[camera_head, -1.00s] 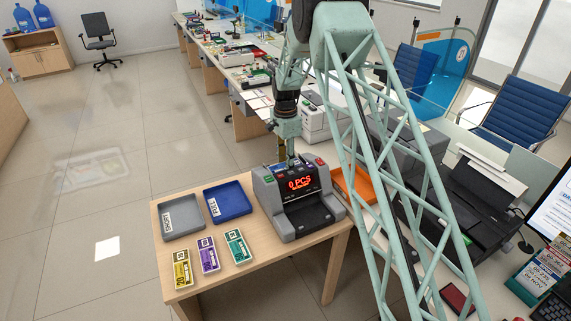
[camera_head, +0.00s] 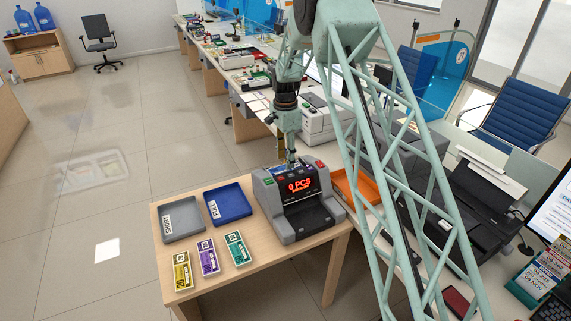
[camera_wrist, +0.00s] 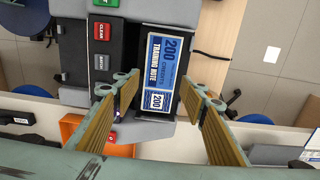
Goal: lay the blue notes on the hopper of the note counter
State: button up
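The grey note counter (camera_head: 300,202) stands on the wooden table, its red display reading 0 PCS. The blue notes (camera_wrist: 163,62), printed 200 TRAINING NOTE, lie on the dark hopper (camera_wrist: 136,60) of the counter in the wrist view. My gripper (camera_wrist: 157,90) is open, with one finger on each side of the notes and a visible gap to both edges. In the head view my gripper (camera_head: 288,158) is just above the back of the counter. The notes are mostly hidden there behind the counter's top.
A grey tray (camera_head: 181,233) and a blue tray (camera_head: 229,217) stand left of the counter. Yellow (camera_head: 182,271), purple (camera_head: 208,257) and green (camera_head: 237,248) note bundles lie in front of them. An orange tray (camera_head: 352,187) is behind right.

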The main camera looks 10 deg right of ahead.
notch_tip(320, 180, up, 8)
dwell(0.5)
jog(key=shift+r, duration=0.1)
dwell(0.6)
